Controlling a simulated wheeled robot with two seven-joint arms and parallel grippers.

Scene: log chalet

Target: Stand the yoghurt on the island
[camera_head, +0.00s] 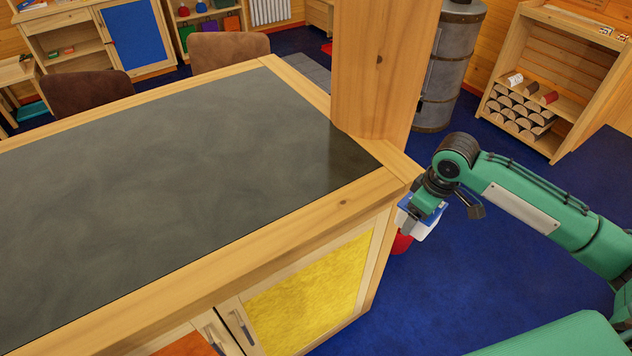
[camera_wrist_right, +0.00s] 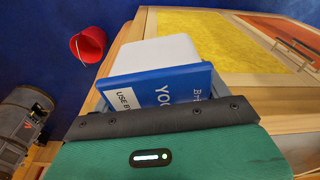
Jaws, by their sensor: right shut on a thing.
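The yoghurt is a white tub with a blue lettered lid (camera_wrist_right: 160,88); it fills the middle of the right wrist view. In the head view the yoghurt (camera_head: 428,222) hangs just off the island's right corner, partly hidden by my gripper. My right gripper (camera_head: 418,212) is shut on it. The island (camera_head: 190,160) has a dark grey top with a wooden rim, and its top is bare. I cannot tell whether the tub touches the island's side. My left gripper is out of view.
A thick wooden post (camera_head: 375,75) rises at the island's far right corner, close to my right arm. A red bucket (camera_wrist_right: 88,45) stands on the blue floor beside the island. Two chairs (camera_head: 228,50) stand behind it. A metal stove (camera_head: 450,70) and a log shelf (camera_head: 545,85) are at the back right.

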